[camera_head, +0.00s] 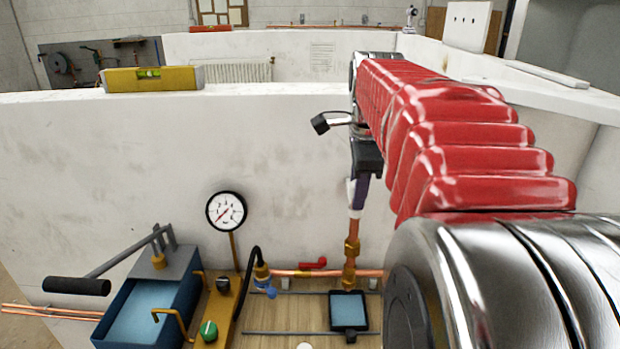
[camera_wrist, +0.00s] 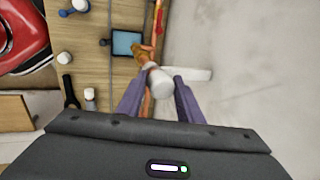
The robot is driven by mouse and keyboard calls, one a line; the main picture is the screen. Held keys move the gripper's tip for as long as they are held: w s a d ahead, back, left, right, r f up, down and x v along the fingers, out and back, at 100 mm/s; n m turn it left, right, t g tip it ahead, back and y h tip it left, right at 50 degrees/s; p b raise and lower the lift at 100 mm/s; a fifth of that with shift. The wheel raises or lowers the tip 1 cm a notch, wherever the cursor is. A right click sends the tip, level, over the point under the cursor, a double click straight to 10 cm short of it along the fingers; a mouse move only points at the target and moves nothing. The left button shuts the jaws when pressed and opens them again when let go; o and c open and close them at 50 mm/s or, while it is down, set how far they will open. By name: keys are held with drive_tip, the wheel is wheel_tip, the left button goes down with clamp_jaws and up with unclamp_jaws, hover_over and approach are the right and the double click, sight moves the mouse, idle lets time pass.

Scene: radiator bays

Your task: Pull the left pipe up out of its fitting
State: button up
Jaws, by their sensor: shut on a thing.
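My gripper (camera_head: 357,192) points down in front of the white wall, its purple fingers shut on the white upper part of an upright copper pipe (camera_head: 354,229). In the wrist view the fingers (camera_wrist: 160,92) stand on both sides of a white round end (camera_wrist: 160,80). Below it, the pipe meets a brass fitting (camera_head: 351,248) above the horizontal copper pipe (camera_head: 325,273). The brass also shows in the wrist view (camera_wrist: 143,56). I cannot tell whether the pipe is fully seated. My red-sleeved arm hides what lies to the right; no second upright pipe shows.
A blue test pump (camera_head: 150,305), a pressure gauge (camera_head: 226,211) and a black hose (camera_head: 250,275) stand left. A red-handled valve (camera_head: 313,263) is close by. A yellow level (camera_head: 153,79) lies on the wall top.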

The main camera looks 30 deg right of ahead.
drive_tip(key=shift+w+d+r, duration=0.15)
drive_tip(key=shift+r, duration=1.85)
drive_tip(key=o, duration=0.4)
drive_tip(key=shift+r, duration=0.1)
drive_tip(key=o, duration=0.4)
drive_tip(key=shift+c, duration=0.2)
drive_tip(key=v, duration=0.6)
drive_tip(key=shift+s+r, duration=0.25)
drive_tip(key=shift+r, duration=0.1)
